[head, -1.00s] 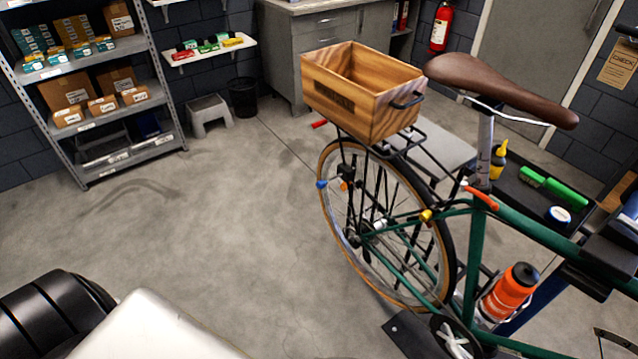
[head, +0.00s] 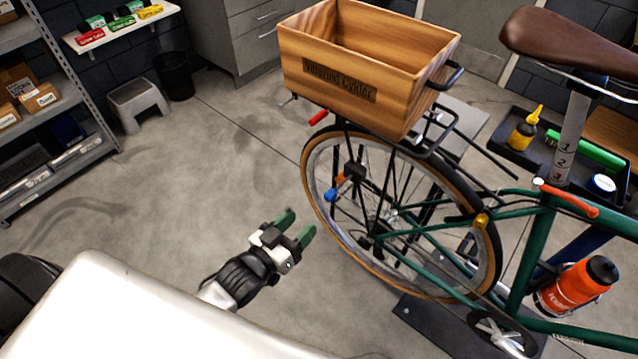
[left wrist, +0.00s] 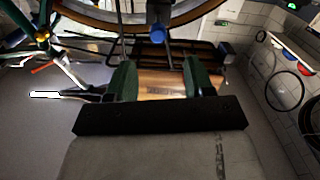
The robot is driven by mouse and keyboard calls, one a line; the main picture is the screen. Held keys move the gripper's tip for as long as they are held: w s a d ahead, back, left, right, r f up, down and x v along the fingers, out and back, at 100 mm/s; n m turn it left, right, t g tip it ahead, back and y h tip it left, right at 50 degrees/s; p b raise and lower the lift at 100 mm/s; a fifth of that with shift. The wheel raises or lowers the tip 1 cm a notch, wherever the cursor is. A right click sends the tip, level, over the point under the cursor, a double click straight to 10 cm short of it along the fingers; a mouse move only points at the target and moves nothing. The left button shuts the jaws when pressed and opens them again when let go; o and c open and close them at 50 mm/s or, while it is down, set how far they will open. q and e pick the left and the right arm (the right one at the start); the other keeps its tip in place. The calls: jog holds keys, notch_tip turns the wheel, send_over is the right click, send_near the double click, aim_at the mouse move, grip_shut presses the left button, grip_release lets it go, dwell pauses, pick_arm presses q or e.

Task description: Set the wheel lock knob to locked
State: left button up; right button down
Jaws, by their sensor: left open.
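The green bicycle's rear wheel (head: 304,195) stands right of centre in the head view. A blue knob (head: 330,195) sits at the wheel's left side, near an orange part (head: 340,181) and a black block (head: 354,172). A yellow knob (head: 481,221) is on the frame farther right. No label shows which is the wheel lock knob, and its setting cannot be read. My left gripper (head: 296,225) is open and empty, left of the wheel and apart from the blue knob. The left wrist view shows the blue knob (left wrist: 157,34) beyond the open fingers (left wrist: 158,68). My right gripper is out of view.
A wooden crate (head: 415,92) sits on the rack above the wheel. A red-handled part (head: 318,117) sticks out below it. A tray (head: 510,152) with a yellow bottle (head: 525,128) is at right. Open floor (head: 215,175) lies left of the wheel.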

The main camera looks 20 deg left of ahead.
aim_at(327, 199)
pick_arm(q)
jog(key=x, duration=0.4)
jog(key=shift+s+d+r, duration=0.15)
jog(key=shift+d+r, duration=0.05)
jog(key=shift+r, duration=0.05)
jog(key=p+x, duration=0.1)
jog(key=x, duration=0.4)
jog(key=shift+w+f, duration=0.2)
jog(key=shift+w, duration=0.1)
jog(key=shift+w+d, duration=0.2)
jog(key=shift+w, duration=0.35)
jog(key=c, duration=0.9)
grip_shut()
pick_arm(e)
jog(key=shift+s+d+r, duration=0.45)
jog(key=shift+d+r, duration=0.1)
